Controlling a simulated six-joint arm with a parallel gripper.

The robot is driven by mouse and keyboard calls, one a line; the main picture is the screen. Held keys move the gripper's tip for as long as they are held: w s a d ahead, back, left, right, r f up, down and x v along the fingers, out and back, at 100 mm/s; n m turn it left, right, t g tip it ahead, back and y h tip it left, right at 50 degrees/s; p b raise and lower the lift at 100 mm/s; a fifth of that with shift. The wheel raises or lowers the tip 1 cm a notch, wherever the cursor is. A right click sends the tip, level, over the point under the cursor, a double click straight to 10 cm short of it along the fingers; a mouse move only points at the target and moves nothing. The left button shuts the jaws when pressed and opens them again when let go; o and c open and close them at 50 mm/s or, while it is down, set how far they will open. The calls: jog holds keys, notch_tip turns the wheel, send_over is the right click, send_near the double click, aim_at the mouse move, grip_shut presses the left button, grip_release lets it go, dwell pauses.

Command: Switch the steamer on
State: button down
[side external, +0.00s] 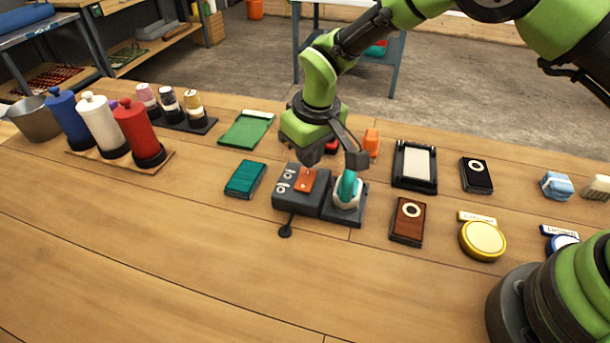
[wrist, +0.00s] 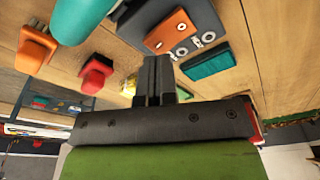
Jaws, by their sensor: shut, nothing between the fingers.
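The steamer is a dark grey box (side external: 290,203) on the table in the side view. It has an orange switch plate (side external: 305,180) on top and small pale dials (side external: 281,187) beside it. A teal-and-white handpiece (side external: 347,190) rests on the dark part at its right. My gripper (side external: 309,160) is shut and empty, just above and behind the steamer, apart from the switch as far as I can tell. In the wrist view, the shut fingers (wrist: 154,72) appear close to the steamer's orange switch (wrist: 170,30) and dials (wrist: 208,37). Whether the switch is on cannot be told.
A teal block (side external: 245,179) lies left of the steamer, a brown box (side external: 408,221) right. A red block (side external: 332,147) and an orange block (side external: 371,142) stand behind. Coloured bottles (side external: 137,131) stand at far left. The table's front is mostly clear.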

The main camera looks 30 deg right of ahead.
aim_at(309, 173)
jog(key=shift+f, duration=1.2)
dwell(0.6)
jog(key=shift+r, duration=3.55)
